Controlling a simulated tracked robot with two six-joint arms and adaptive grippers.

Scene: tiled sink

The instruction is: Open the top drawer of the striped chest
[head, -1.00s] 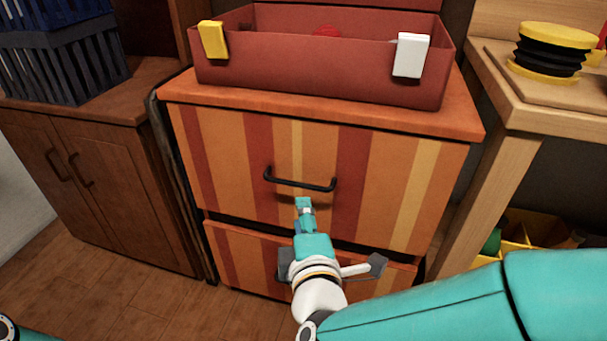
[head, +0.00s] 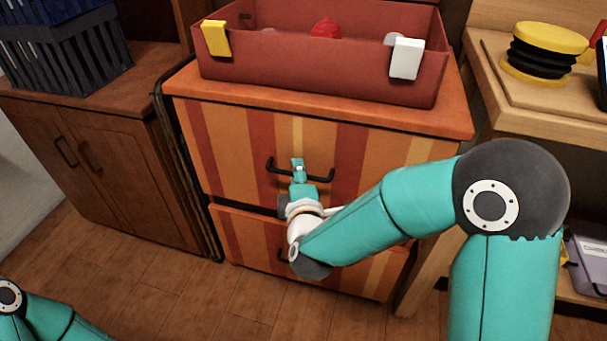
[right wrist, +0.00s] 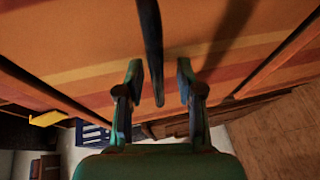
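The striped chest (head: 452,119) has orange, red and yellow stripes. Its top drawer (head: 235,150) looks shut and carries a black bar handle (head: 322,180). My right gripper (head: 298,166) is at the middle of this handle. In the right wrist view, the fingers of the right gripper (right wrist: 160,75) are apart, with the handle (right wrist: 152,35) running between them. A gap shows on each side of the bar, so the gripper is open around it. My right arm covers part of the lower drawer (head: 240,240). Only a link of my left arm shows, at the lower left.
A red bin (head: 300,80) with yellow and white clips stands on the chest. A brown cabinet (head: 120,190) with a dark blue crate (head: 70,60) is at the left. A wooden table (head: 510,105) stands close at the right. The floor (head: 140,290) in front is clear.

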